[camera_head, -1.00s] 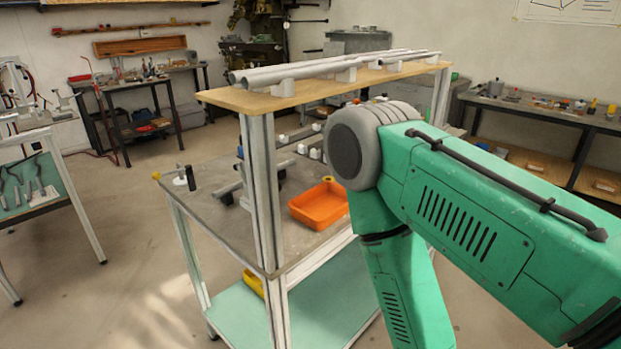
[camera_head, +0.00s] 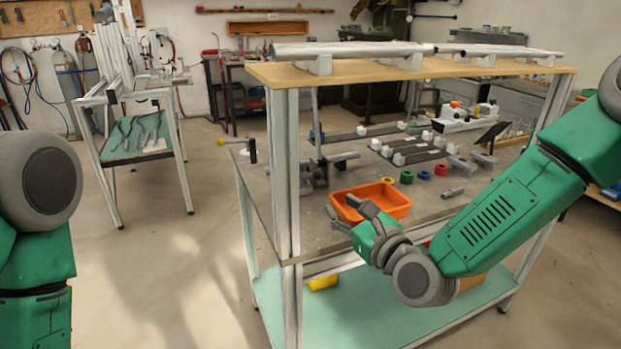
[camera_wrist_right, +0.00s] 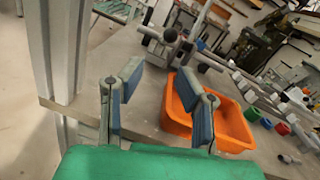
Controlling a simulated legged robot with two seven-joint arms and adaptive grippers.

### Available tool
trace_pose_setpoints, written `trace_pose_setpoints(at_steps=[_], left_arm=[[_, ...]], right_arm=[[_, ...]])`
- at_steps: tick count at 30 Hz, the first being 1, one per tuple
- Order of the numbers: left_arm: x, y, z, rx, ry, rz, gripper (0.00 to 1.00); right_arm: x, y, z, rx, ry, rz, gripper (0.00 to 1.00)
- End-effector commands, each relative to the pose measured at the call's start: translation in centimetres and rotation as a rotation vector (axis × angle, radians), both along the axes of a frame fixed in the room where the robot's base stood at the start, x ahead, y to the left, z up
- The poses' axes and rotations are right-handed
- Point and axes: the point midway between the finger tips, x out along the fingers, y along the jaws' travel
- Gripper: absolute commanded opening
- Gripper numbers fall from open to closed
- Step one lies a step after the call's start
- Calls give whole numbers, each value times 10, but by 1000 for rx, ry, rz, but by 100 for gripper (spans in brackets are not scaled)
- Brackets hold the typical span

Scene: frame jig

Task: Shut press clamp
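A grey metal fixture (camera_head: 318,172) with a thin upright bar stands on the workbench left of the orange bin. It looks like the press clamp, but its parts are too small to tell surely. In the right wrist view the fixture (camera_wrist_right: 180,45) shows a black ball knob and a bar slanting up. My right gripper (camera_head: 352,211) is at the bench's near side, in front of the orange bin, apart from the fixture. In the right wrist view its two blue-padded fingers (camera_wrist_right: 158,84) are spread with nothing between them. My left arm shows at the left edge; its gripper is out of view.
The orange bin (camera_head: 398,203) stands close beyond my right gripper. A wooden shelf (camera_head: 262,72) carrying pipes runs above the bench on metal posts (camera_head: 286,170). Coloured rings (camera_head: 424,175) and rails lie at right. A black-handled part (camera_head: 252,150) is at the left edge.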

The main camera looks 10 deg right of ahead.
Motion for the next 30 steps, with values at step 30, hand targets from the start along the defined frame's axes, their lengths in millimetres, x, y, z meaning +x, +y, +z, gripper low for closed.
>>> trace_pose_setpoints(at_steps=[30], left_arm=[[0,-1,-1,-1,0,-2,38]], right_arm=[[128,49,3,38,1,-4,30]])
